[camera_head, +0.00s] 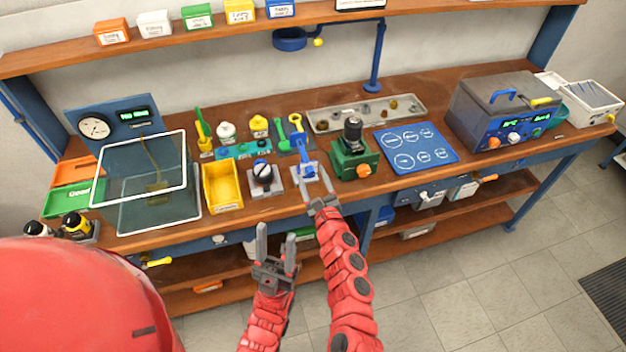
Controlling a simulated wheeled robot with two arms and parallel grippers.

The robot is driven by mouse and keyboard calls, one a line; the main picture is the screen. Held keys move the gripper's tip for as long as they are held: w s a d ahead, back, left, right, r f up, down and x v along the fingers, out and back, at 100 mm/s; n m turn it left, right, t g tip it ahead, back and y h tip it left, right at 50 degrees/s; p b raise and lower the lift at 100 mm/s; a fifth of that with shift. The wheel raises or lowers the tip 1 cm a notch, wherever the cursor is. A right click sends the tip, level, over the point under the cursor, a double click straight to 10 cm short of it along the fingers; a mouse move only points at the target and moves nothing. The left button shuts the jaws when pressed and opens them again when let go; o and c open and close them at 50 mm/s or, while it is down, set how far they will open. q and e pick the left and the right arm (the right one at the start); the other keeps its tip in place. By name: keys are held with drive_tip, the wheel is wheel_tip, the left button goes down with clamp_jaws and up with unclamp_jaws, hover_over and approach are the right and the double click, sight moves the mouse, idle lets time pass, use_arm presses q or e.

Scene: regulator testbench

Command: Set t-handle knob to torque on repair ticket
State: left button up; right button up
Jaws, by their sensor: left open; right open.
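A blue handle-like part (304,150) stands on a small light block (306,173) at the bench front, likely the T-handle knob. My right gripper (316,180) is open with its fingers up at that block's front right; contact cannot be told. My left gripper (275,238) is open and empty, lower and further left, in front of the bench edge. A white card (360,4), perhaps the repair ticket, is cut off at the top edge on the shelf; its text is not readable.
A green fixture (353,160) and blue mat (416,147) are right. A clear box (158,213) stands left; a blue-fronted instrument (507,115) stands right.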

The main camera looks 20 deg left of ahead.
clamp_jaws()
idle(0.5)
drive_tip(key=n+b, duration=0.2)
drive_tip(key=n, duration=0.2)
drive_tip(key=shift+f+b, duration=0.15)
drive_tip(key=shift+b, duration=0.2)
drive_tip(key=n+b, duration=0.2)
drive_tip(key=n, duration=0.3)
drive_tip(key=n+b, duration=0.3)
drive_tip(key=n, duration=0.2)
drive_tip(key=shift+s+a+f, duration=0.1)
drive_tip(key=shift+n+b, duration=1)
drive_tip(key=shift+n, duration=0.9)
